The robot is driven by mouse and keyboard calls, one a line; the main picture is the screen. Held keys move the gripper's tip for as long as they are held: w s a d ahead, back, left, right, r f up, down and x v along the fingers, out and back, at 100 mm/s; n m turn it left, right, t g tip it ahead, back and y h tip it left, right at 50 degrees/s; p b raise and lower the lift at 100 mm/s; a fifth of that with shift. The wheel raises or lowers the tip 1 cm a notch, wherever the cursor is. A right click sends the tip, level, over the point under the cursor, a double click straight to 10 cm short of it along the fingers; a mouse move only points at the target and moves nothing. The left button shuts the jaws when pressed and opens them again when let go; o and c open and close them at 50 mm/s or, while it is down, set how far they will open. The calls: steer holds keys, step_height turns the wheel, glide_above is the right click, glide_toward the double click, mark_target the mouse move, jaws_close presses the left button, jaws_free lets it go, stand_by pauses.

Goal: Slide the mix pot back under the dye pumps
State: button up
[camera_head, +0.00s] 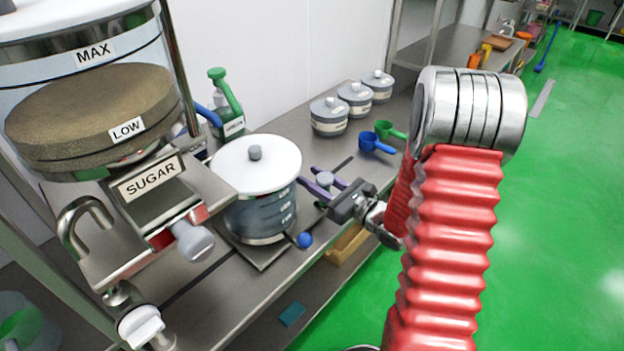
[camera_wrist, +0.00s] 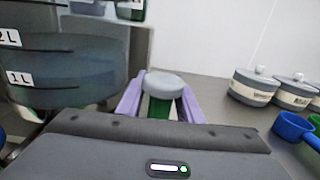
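The mix pot appears to be the clear pot with volume marks and a white lid (camera_head: 255,165), standing on a steel plate (camera_head: 262,254) on the bench. Its marked wall (camera_wrist: 62,75) fills the left of the wrist view. My gripper (camera_head: 319,181) is just right of the pot, its purple fingers either side of a grey knob (camera_wrist: 164,84). The knob is level with the fingertips; I cannot tell whether they press on it. Something green shows below the knob. I cannot make out the dye pumps.
A sugar dispenser (camera_head: 150,180) hangs close at left. A blue ball (camera_head: 304,240) is at the plate's corner. Grey lidded tubs (camera_head: 329,116) and blue (camera_head: 375,142) and green (camera_head: 388,130) scoops lie farther right.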

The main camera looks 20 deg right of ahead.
steer(key=shift+o, duration=0.6)
steer(key=shift+s+d, duration=0.2)
steer(key=shift+s, duration=0.1)
steer(key=v, duration=1.3)
